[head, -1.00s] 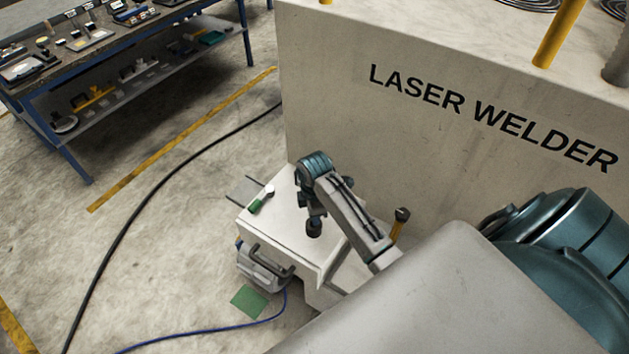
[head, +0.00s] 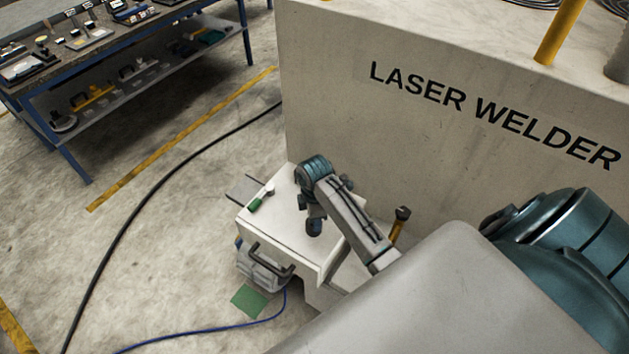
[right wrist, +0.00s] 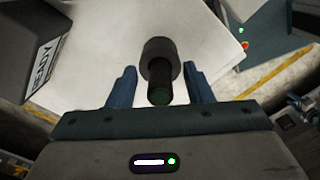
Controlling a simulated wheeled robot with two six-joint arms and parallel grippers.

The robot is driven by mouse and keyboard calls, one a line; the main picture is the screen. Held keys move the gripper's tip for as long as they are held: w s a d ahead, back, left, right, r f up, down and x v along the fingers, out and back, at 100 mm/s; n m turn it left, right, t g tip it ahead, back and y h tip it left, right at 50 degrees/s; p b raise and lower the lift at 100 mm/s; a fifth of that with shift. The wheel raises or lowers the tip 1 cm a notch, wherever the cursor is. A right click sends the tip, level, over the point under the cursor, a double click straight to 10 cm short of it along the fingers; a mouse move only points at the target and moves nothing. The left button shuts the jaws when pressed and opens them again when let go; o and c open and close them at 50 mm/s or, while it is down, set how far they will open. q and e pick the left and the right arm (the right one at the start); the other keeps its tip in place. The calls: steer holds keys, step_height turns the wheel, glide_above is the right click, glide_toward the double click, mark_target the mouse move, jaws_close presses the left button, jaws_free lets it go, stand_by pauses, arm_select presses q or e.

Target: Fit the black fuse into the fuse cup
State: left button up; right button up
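In the right wrist view, a dark cylinder with a greenish near end, apparently the black fuse (right wrist: 160,96), lies between the fingers of my right gripper (right wrist: 160,85). The blue fingers stand apart, with a gap on each side of the cylinder. Its far end meets a wider black round part (right wrist: 159,48), which may be the fuse cup; I cannot tell how deep it sits. In the head view, my right gripper (head: 314,227) is small and points down over the white cabinet top. The fuse and cup are not clear there. My left gripper is out of view.
A green-and-white item (head: 261,197) lies on the left of the white cabinet top (head: 285,224). A yellow post with a black top (head: 399,224) stands right of my forearm. The laser welder (head: 430,130) rises behind. A workbench (head: 120,40) is far left.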

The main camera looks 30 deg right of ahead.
steer(key=shift+r, duration=0.1)
step_height(320, 180, up, 7)
steer(key=shift+w+b, duration=0.1)
steer(key=shift+b, duration=1.1)
step_height(320, 180, up, 3)
steer(key=shift+f+p, duration=0.1)
steer(key=shift+p, duration=0.95)
steer(key=shift+r+p, duration=0.4)
steer(key=shift+r, duration=0.05)
steer(key=shift+s+f, duration=0.1)
steer(key=shift+s, duration=0.1)
